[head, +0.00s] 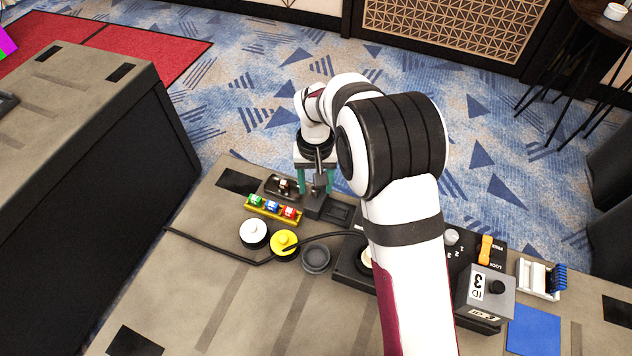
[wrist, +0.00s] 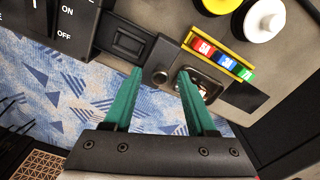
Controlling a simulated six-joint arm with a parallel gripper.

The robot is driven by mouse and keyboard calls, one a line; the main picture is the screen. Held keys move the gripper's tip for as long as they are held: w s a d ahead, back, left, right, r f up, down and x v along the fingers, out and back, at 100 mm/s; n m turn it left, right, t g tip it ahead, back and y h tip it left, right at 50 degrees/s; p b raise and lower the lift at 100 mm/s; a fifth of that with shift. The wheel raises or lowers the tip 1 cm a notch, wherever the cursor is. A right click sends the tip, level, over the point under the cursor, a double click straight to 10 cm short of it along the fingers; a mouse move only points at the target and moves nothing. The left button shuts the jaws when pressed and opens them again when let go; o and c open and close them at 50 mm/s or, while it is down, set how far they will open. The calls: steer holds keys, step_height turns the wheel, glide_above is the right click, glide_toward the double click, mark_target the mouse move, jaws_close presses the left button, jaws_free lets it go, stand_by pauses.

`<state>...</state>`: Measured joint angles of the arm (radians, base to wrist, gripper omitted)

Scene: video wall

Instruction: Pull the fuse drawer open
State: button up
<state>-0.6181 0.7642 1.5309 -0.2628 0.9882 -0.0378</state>
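The fuse drawer looks to be the low black unit (head: 341,214) on the bench, with a recessed rectangular top; it also shows in the wrist view (wrist: 127,40). A round dark knob (wrist: 160,76) stands at its end. I cannot tell how far the drawer is out. My gripper (head: 316,191) is open over this end. In the wrist view its teal fingertips (wrist: 160,72) lie on either side of the knob, with gaps on both sides. I see no contact. In the head view the gripper partly hides the knob.
A dark tray (wrist: 208,84) with a small fuse-like part lies close beside the right finger. A yellow rack (head: 265,209) holds green, blue and red pieces. White (head: 254,232) and yellow (head: 284,242) round buttons and a cable are nearby. A grey switch box (head: 486,292) stands at right.

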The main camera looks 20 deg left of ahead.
step_height(320, 180, up, 16)
stand_by(0.3)
steer(key=shift+f, duration=0.1)
steer(key=s+d+r+m+y, duration=0.1)
steer(key=s+d+r+m, duration=0.15)
steer(key=s+d, duration=0.4)
steer(key=s+d+r+m, duration=0.2)
steer(key=s+d+m, duration=0.15)
steer(key=d, duration=0.65)
steer(key=s+d+f+m, duration=0.2)
steer(key=s+d, duration=0.1)
steer(key=s, duration=0.4)
steer(key=s+d+f+m, duration=0.2)
steer(key=s+d+f, duration=0.1)
steer(key=s, duration=0.4)
steer(key=shift+s+d+f+y, duration=0.15)
steer(key=shift+s+d+y, duration=0.15)
steer(key=shift+d+y, duration=0.1)
